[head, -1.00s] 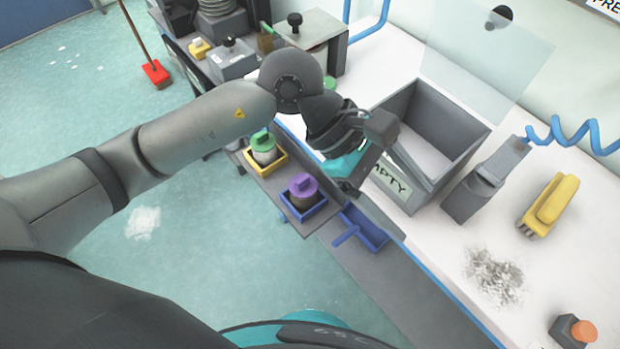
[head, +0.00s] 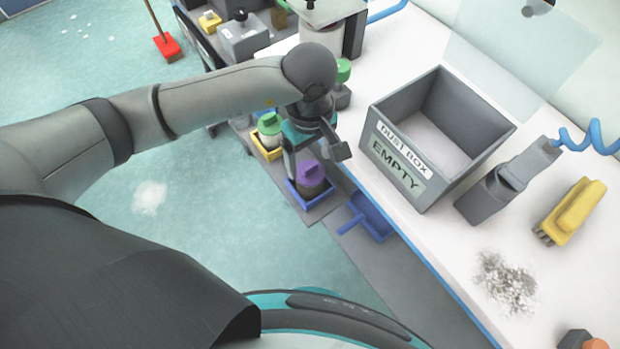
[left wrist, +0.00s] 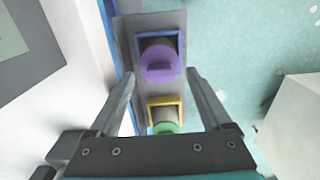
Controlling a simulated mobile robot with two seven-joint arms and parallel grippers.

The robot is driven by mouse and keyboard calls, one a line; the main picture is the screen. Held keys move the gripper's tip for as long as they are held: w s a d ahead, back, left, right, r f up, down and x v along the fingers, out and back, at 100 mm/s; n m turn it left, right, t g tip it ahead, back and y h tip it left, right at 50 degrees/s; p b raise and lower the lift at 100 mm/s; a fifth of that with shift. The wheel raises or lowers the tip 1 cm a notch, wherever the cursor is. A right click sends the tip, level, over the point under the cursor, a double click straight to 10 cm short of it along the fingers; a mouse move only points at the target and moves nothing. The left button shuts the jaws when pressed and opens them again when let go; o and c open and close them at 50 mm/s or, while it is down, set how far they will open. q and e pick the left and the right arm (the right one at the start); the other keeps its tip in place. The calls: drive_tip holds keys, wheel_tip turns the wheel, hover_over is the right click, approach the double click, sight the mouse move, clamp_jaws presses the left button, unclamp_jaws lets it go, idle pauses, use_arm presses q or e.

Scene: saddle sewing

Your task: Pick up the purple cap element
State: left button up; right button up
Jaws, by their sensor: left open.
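The purple cap element (head: 308,172) sits on a grey cylinder in a blue-rimmed tray (head: 312,198) on the narrow shelf along the table's edge. It also shows in the left wrist view (left wrist: 159,65), beyond the fingertips and roughly between their lines. My left gripper (head: 311,160) is over the purple cap, pointing down, and partly covers it in the head view. In the left wrist view its two fingers (left wrist: 157,75) are spread and nothing is between them. My right gripper is not in view.
A green cap (head: 268,124) on a cylinder stands in a yellow-rimmed tray beside it. A blue dustpan (head: 372,217) lies on the other side. The grey dust box (head: 410,160), a yellow brush (head: 572,210) and a shavings pile (head: 505,283) are on the white table.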

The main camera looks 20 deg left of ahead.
sight(310, 174)
use_arm(q)
wheel_tip(310, 174, down, 6)
drive_tip(key=shift+r+b, duration=0.1)
drive_tip(key=shift+b, duration=0.45)
drive_tip(key=shift+f, duration=0.4)
drive_tip(key=c, duration=0.6)
clamp_jaws()
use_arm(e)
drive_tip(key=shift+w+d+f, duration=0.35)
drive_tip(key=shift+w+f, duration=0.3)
